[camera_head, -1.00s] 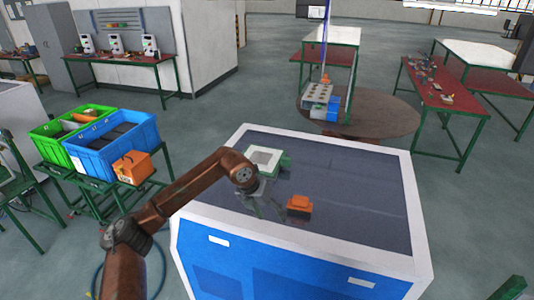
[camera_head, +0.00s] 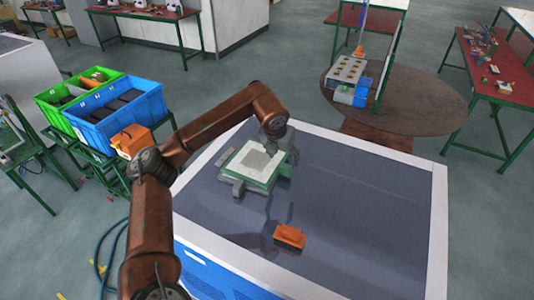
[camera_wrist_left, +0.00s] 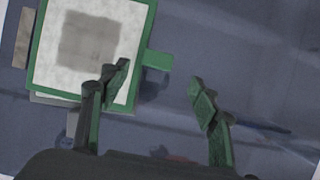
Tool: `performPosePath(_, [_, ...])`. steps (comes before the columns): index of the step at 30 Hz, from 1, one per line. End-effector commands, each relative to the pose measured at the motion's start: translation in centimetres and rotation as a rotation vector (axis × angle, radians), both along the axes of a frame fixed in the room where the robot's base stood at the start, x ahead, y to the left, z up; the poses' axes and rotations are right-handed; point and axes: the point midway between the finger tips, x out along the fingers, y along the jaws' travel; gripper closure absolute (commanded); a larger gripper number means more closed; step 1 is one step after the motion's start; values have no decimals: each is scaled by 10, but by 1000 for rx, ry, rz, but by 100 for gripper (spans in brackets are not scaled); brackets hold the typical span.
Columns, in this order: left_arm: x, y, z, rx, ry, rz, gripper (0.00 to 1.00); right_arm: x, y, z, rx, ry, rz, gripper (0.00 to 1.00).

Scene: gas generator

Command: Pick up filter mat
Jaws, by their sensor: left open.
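The filter mat (camera_head: 252,160) is a pale square with a greyer square patch in the middle. It lies in a green frame on the table top, left of centre. The wrist view shows the mat (camera_wrist_left: 110,25) at upper left, with a green tab (camera_wrist_left: 157,61) on the frame's right side. My left gripper (camera_wrist_left: 160,85) is open and empty. In the wrist view one finger overlaps the mat's lower right part, and the tab shows between the two fingers. In the head view the gripper (camera_head: 284,157) is at the frame's right side, partly hidden. My right gripper is not in view.
An orange part (camera_head: 290,236) lies on the dark table top (camera_head: 365,205), near the front. A blue crate (camera_head: 118,112), a green crate (camera_head: 62,93) and an orange box (camera_head: 131,141) stand at the left. The table's right side is clear.

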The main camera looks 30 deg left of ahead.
Motion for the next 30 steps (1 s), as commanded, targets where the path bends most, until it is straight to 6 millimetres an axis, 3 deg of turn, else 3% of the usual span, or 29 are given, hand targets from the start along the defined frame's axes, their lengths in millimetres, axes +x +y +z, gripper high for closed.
performPosePath(3, [2, 1, -4, 3, 1, 1, 44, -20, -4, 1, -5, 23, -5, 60])
performPosePath(8, [8, 1, -20, 2, 2, 1, 44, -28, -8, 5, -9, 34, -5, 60])
performPosePath(21, [25, 5, -69, 3, 1, 0, 44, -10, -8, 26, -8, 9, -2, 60])
performPosePath(30, [27, 5, -73, 2, 0, 0, 46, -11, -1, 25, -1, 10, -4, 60])
